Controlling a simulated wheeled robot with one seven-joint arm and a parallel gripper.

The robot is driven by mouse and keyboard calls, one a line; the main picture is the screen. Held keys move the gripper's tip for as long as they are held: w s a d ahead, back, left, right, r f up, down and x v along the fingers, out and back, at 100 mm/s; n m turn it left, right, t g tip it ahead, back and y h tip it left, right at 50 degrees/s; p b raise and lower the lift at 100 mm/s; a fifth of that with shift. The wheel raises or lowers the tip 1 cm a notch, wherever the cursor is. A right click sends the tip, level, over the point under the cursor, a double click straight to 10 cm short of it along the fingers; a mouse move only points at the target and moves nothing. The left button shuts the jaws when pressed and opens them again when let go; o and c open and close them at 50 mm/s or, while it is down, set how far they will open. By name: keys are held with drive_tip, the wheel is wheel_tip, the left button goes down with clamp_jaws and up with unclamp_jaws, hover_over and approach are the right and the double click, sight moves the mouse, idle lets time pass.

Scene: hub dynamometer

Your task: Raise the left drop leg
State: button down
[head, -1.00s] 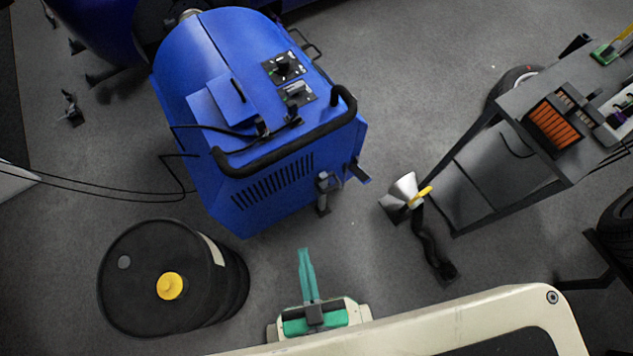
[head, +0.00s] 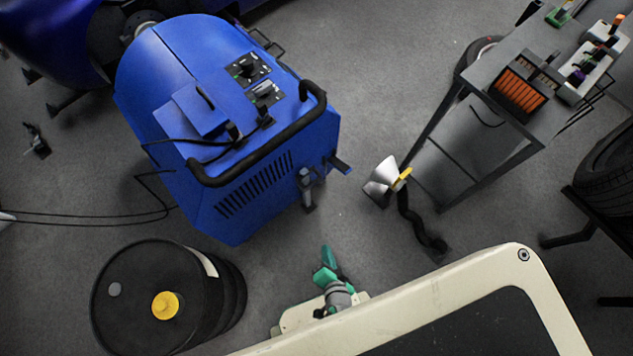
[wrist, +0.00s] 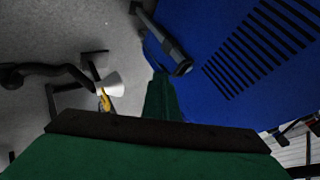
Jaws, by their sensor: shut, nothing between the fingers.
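A grey post-like leg (head: 307,188) stands upright at the lower front corner of the blue dynamometer unit (head: 230,200). I cannot tell for certain whether it is the left drop leg. It also shows in the wrist view (wrist: 168,48), beside the vented blue panel (wrist: 265,60). My gripper (head: 328,256) has green fingers and is shut and empty, in front of the unit and below the leg in the head view. In the wrist view its fingertips (wrist: 162,90) appear just below the leg's end, with no clear contact. The leg's foot is partly hidden.
A black drum (head: 225,290) with a yellow cap stands at lower left. A white funnel (head: 380,178) on a dark hose and a grey tool cart (head: 470,150) stand to the right. Black cables (head: 90,218) cross the floor at left.

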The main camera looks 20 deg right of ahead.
drive_tip(key=w+d+f+m+g+y, duration=0.1)
drive_tip(key=w+d+f+m, duration=0.15)
drive_tip(key=f+m, duration=0.3)
drive_tip(key=w+d+f+m+g+y, duration=0.1)
drive_tip(key=w+d+f+m, duration=0.2)
drive_tip(key=f, duration=0.4)
drive_tip(key=w+d+m+t+y, duration=0.3)
drive_tip(key=w+m+y, duration=0.1)
drive_tip(key=w+m, duration=0.6)
drive_tip(key=shift+w+d+r+m+t, duration=0.25)
drive_tip(key=shift+w+r+m+t, duration=0.05)
drive_tip(key=shift+w+m, duration=0.15)
drive_tip(key=x, duration=1)
drive_tip(key=shift+w+a+r, duration=0.1)
drive_tip(key=shift+w+r, duration=0.05)
drive_tip(key=shift+r, duration=0.8)
drive_tip(key=shift+w+r, duration=0.15)
drive_tip(key=shift+r, duration=0.8)
